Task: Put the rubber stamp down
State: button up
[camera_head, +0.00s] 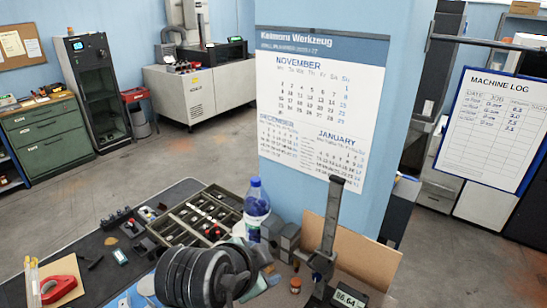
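My arm's dark ringed links fill the bottom middle of the head view. My gripper (255,270) is at their right end, low over the bench and left of the height gauge. Its fingers are not clear from here, so I cannot tell whether it is open or shut. I cannot pick out the rubber stamp; it may be hidden behind my arm or in my gripper. The dark bench top (80,262) lies below and to the left of my arm.
A compartment tray (176,212) with small parts and a blue-capped bottle (256,208) stand behind my arm. A height gauge (330,235) with a display stands at right. A red tool (58,290) lies at front left. A calendar pillar (320,110) rises behind the bench.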

jog(key=d+r+n+t, duration=0.15)
jog(key=r+t, duration=0.25)
jog(key=r, duration=0.5)
jog(key=w+d+r+n+t, duration=0.1)
jog(key=r+n+t, duration=0.15)
jog(key=r, duration=0.65)
jog(key=d+r+n+t, duration=0.1)
jog(key=r+n+t, duration=0.1)
jog(key=r+t, duration=0.5)
jog(key=s+r+n+t+y, duration=0.1)
jog(key=s+r+n+t, duration=0.2)
jog(key=s+r, duration=0.3)
jog(key=s+a+r+n+t+y, duration=0.1)
jog(key=s+r+n+t+y, duration=0.1)
jog(key=s+r, duration=0.5)
notch_tip(320, 180, up, 6)
jog(key=shift+s+a+r+n+t, duration=0.1)
jog(key=shift+s+a+n+t, duration=0.1)
jog(key=shift+n+t, duration=0.45)
notch_tip(320, 180, down, 16)
jog(key=b, duration=1.5)
jog(key=shift+d+r, duration=0.25)
jog(key=shift+d, duration=0.05)
